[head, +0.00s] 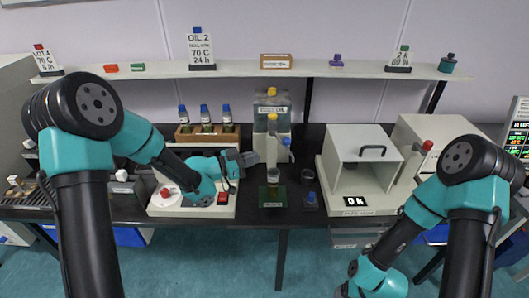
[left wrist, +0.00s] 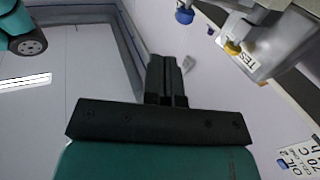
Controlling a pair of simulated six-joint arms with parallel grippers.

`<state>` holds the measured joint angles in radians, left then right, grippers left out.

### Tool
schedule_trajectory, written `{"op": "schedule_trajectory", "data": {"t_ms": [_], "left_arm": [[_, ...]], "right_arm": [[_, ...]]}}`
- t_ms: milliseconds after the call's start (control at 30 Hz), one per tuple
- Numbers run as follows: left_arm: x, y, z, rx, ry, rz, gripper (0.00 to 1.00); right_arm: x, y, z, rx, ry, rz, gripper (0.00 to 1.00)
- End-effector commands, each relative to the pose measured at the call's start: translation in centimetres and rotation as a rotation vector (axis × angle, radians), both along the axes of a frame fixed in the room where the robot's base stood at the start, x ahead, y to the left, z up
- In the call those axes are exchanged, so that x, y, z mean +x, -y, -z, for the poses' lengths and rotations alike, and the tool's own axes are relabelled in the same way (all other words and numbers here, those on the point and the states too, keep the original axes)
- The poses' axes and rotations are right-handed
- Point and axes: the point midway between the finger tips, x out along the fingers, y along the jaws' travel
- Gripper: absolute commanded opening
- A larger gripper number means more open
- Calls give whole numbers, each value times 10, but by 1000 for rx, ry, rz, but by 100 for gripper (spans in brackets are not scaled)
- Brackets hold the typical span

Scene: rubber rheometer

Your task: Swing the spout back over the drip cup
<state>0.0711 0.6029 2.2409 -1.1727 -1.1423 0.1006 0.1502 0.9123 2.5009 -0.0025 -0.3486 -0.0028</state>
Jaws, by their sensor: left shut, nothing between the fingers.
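The test oil dispenser (head: 272,103) stands at the back of the bench, a clear tank with a yellow cap on a pale body. At its front are a yellow knob and a small blue-tipped part (head: 286,141), which seems to belong to the spout; the spout's exact direction is too small to tell. A glass jar (head: 273,174) stands on a green mat below. A small dark cup (head: 308,174), perhaps the drip cup, stands to its right. My left gripper (head: 250,158) is shut and empty, just left of the dispenser. My right gripper (head: 343,291) is low at the bottom edge, its fingers unclear.
A wooden rack (head: 207,133) with blue-capped bottles stands behind my left arm. A pale instrument (head: 160,205) lies under that arm. A white chamber (head: 362,160) with a dark handle stands right of the cups. A blue-topped item (head: 310,200) sits near the front edge.

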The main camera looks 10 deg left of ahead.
Motion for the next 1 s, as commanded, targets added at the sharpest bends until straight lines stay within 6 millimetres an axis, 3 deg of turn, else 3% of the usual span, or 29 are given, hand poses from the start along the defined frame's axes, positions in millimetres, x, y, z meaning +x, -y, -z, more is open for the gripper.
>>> {"op": "schedule_trajectory", "data": {"t_ms": [200, 533, 733, 867, 1000], "left_arm": [[-19, -17, 0, 0, 0, -1, 0], [-21, -19, 0, 1, 1, 1, 0], [-18, -28, -2, 7, 3, -27, 0], [-10, -56, -7, 25, 6, -111, 0], [2, -109, -18, 59, 7, -269, 0]], "right_arm": [[0, 0, 0, 0, 0, 0, 76], [0, 0, 0, 0, 0, 0, 76], [5, 3, 0, 1, 0, -2, 58], [20, 12, -2, 3, -4, -11, 45], [46, 31, -8, 5, -14, -36, 32]]}}
